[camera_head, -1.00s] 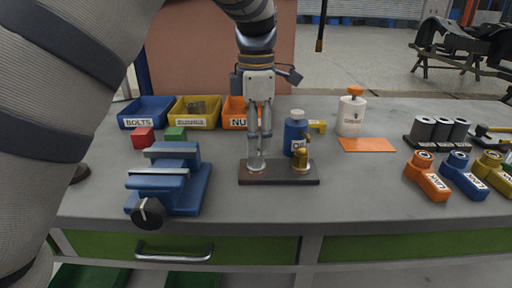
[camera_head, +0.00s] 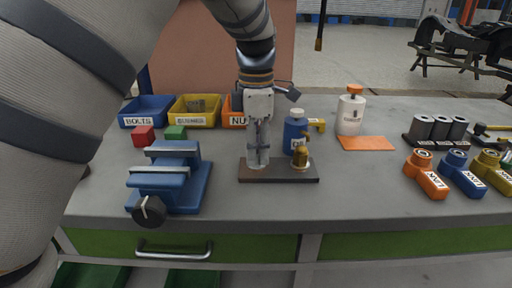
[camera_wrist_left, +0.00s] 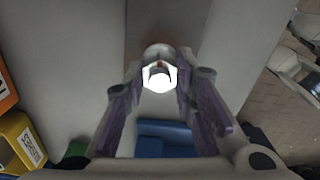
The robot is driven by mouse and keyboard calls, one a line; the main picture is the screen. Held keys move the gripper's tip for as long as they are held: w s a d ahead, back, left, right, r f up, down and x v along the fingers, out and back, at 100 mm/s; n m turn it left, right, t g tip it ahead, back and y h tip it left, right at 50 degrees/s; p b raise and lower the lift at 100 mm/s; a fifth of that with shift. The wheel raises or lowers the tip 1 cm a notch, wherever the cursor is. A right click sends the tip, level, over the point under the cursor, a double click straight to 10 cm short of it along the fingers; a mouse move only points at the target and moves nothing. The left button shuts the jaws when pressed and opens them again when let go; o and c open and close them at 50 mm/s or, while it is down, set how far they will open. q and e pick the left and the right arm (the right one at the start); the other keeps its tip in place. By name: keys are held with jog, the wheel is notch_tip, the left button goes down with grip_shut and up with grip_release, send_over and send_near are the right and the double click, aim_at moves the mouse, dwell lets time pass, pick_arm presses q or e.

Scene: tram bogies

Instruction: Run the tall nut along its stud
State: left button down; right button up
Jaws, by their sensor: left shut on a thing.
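A dark base plate (camera_head: 278,176) lies on the bench in the head view. My left gripper (camera_head: 258,163) points straight down over the plate's left end. It is shut on a bright, six-sided nut, which shows between the fingertips (camera_wrist_left: 158,92) in the left wrist view as a white-lit nut (camera_wrist_left: 158,77). In the head view the fingers largely hide the nut, and I cannot make out the stud under it. A brass-coloured fitting (camera_head: 301,158) stands at the plate's right end, apart from the gripper. My right gripper is not in view.
A blue vise (camera_head: 170,180) stands left of the plate. A blue bottle (camera_head: 293,133) is close behind the plate. Labelled bins (camera_head: 146,111) stand at the back left. Link parts (camera_head: 427,176) lie at the right; the bench front is clear.

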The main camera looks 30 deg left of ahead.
pick_arm(q)
jog(key=m, duration=0.9)
jog(key=shift+m, duration=0.3)
jog(key=m, duration=0.9)
jog(key=shift+r+m, duration=0.15)
jog(key=shift+m, duration=0.25)
jog(key=m, duration=0.5)
jog(key=shift+w+r, duration=0.1)
jog(key=m, duration=0.9)
jog(key=shift+m, duration=2.5)
